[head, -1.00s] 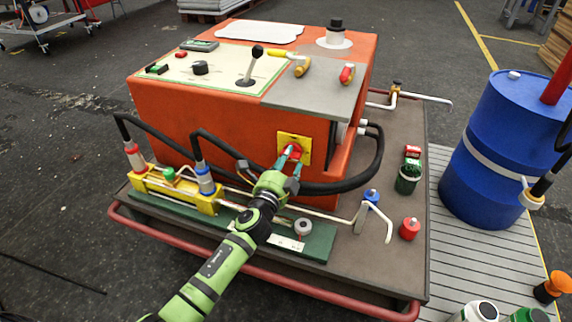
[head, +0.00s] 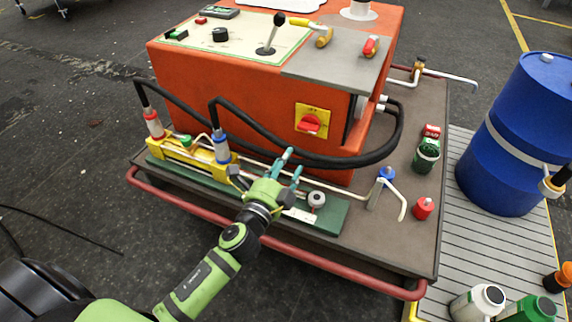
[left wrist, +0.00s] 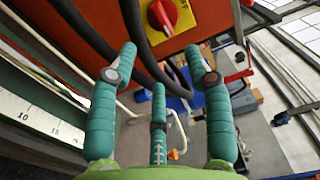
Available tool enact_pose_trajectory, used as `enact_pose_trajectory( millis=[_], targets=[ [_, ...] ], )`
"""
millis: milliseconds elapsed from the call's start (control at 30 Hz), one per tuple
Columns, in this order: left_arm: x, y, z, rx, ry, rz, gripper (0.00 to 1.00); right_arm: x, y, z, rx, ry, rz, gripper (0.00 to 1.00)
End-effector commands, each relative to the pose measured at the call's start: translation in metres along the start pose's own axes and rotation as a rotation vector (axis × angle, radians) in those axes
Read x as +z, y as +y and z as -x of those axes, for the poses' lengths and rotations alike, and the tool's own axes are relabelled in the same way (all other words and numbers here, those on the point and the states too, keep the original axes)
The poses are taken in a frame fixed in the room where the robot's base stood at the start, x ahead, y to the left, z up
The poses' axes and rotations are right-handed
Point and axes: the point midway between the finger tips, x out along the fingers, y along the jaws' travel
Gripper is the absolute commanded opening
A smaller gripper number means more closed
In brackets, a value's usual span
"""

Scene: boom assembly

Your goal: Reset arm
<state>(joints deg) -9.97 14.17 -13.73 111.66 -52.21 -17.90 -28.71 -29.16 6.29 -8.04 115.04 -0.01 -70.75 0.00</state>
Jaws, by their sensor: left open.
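My left gripper (head: 287,170) is open and empty in the head view, in front of the orange machine (head: 260,100) and above the green rail at its front. Its teal fingers also show spread in the left wrist view (left wrist: 160,85). The red rotary switch (head: 310,124) on its yellow plate sits on the machine's front face, apart from the fingers, above and to their right. The switch also shows at the top of the left wrist view (left wrist: 162,14). My green left arm reaches in from the lower left. My right gripper is out of view.
Black hoses (head: 340,160) loop just behind my left gripper. A yellow cylinder block (head: 190,155) lies to its left. A red bar (head: 270,246) runs along the cart's front edge. A blue drum (head: 510,140) stands at the right, with bottles (head: 478,302) near the lower right.

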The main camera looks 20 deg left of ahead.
Motion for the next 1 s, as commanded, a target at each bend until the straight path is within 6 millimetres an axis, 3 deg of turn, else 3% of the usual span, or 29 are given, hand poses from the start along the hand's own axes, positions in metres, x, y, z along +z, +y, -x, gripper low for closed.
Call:
enact_pose_trajectory(
  millis=[367,467,567,700,800,1000],
  targets=[
    [0.001,0.002,0.000,0.005,-0.004,0.008,0.50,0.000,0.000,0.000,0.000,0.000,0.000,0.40],
    [0.009,0.018,0.006,0.061,-0.048,0.091,0.50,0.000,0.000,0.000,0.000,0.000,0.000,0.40],
    [0.025,0.058,0.026,0.197,-0.159,0.288,0.50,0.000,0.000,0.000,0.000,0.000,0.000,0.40],
    [0.037,0.138,0.081,0.470,-0.388,0.644,0.50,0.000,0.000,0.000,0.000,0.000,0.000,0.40],
    [0.032,0.181,0.124,0.638,-0.534,0.836,0.50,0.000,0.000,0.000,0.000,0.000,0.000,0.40],
    [0.009,0.231,0.200,0.905,-0.762,1.086,0.50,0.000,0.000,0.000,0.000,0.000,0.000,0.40]
  ],
)
